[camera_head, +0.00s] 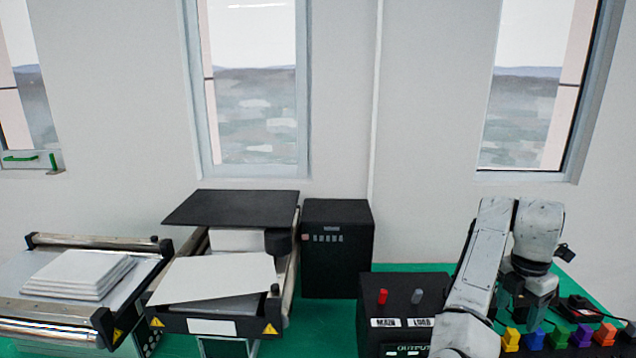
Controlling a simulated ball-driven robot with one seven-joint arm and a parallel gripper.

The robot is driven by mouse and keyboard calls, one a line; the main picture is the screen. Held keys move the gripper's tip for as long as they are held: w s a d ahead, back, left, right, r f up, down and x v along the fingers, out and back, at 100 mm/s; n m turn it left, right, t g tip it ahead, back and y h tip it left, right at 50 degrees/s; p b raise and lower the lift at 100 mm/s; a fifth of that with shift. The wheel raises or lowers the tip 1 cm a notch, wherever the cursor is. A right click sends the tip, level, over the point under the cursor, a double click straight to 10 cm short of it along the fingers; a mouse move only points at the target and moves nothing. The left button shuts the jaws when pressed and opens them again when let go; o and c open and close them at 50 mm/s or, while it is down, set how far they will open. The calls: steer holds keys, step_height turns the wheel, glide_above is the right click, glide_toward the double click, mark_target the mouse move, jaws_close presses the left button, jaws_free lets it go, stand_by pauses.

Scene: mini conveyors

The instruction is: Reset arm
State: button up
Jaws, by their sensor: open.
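My arm (480,270) rises at the right of the view and bends over at the top. Its end points down, with my gripper (532,300) above the row of coloured pieces at the right. The gripper is open, and I see nothing held in it. My arm hides part of the control box and part of the green table behind it.
A conveyor (22,312) at left bears stacked white plates (80,273). Another conveyor (288,290) has a white panel (220,277) and black cover (232,208). A black box (338,250) and control box (372,312) stand on the green table (320,325). Coloured pieces (558,337) sit below my gripper.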

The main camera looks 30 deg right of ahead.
steer(key=s+a+f+m+h+b, duration=0.1)
steer(key=s+a+f+m, duration=0.2)
steer(key=a+f+m, duration=0.35)
steer(key=s+a+f+m+h+b, duration=0.2)
steer(key=a+f+m, duration=0.2)
steer(key=a+f, duration=0.5)
steer(key=s+a+f+m+y, duration=0.1)
steer(key=s+a+f+m, duration=0.1)
steer(key=a, duration=0.4)
steer(key=s+a+f+m+t+y+b, duration=0.1)
steer(key=s+a+f+m, duration=0.1)
steer(key=s+a+f, duration=0.3)
steer(key=s+a+f+m+y, duration=0.2)
steer(key=s+a+f, duration=0.1)
steer(key=a, duration=0.5)
steer(key=shift+s+f+b, duration=0.25)
steer(key=shift+s+b, duration=0.05)
steer(key=shift+s, duration=0.5)
